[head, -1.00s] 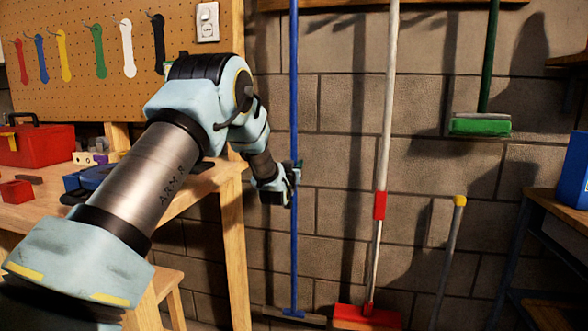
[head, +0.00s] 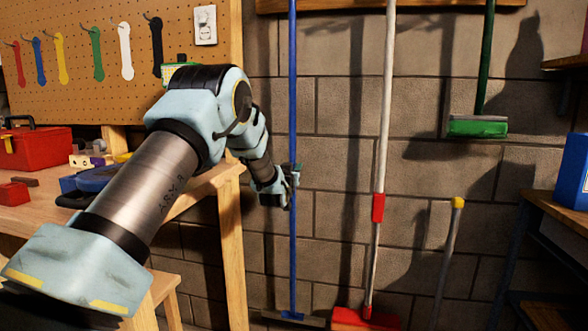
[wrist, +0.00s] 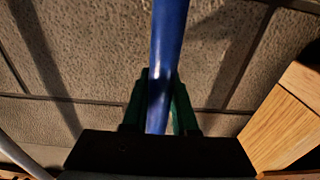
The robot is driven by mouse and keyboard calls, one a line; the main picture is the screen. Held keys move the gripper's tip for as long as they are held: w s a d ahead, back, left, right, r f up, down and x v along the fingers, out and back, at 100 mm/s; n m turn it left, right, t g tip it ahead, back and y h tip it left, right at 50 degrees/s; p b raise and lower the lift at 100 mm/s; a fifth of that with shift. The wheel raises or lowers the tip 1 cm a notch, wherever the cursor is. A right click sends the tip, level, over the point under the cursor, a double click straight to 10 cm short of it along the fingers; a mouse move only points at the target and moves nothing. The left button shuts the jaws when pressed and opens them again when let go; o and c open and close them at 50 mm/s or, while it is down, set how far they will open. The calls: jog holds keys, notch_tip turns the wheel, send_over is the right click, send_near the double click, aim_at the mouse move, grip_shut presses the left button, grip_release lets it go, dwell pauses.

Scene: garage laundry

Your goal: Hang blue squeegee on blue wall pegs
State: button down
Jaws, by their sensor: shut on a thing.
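The blue squeegee is a long blue pole (head: 293,110) standing nearly upright in front of the block wall, with a flat head (head: 292,318) at its bottom near the floor. Its upper end runs out of the top of the head view. My gripper (head: 292,178) is shut on the pole partway down its length. In the wrist view the blue pole (wrist: 168,50) passes between the two dark green fingers (wrist: 159,108). The blue wall pegs cannot be made out; only the lower edge of a wooden rail (head: 340,5) shows at the top.
A red-and-white broom (head: 386,120) stands right of the squeegee, and a green-handled tool (head: 478,126) hangs further right. A yellow-tipped pole (head: 450,235) leans below. The wooden workbench (head: 205,187) is left of my gripper; a shelf with a blue box (head: 574,175) is at right.

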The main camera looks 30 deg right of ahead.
jog(key=shift+f+b, duration=0.65)
jog(key=shift+b, duration=0.05)
jog(key=c, duration=0.6)
grip_release()
jog(key=shift+f, duration=0.15)
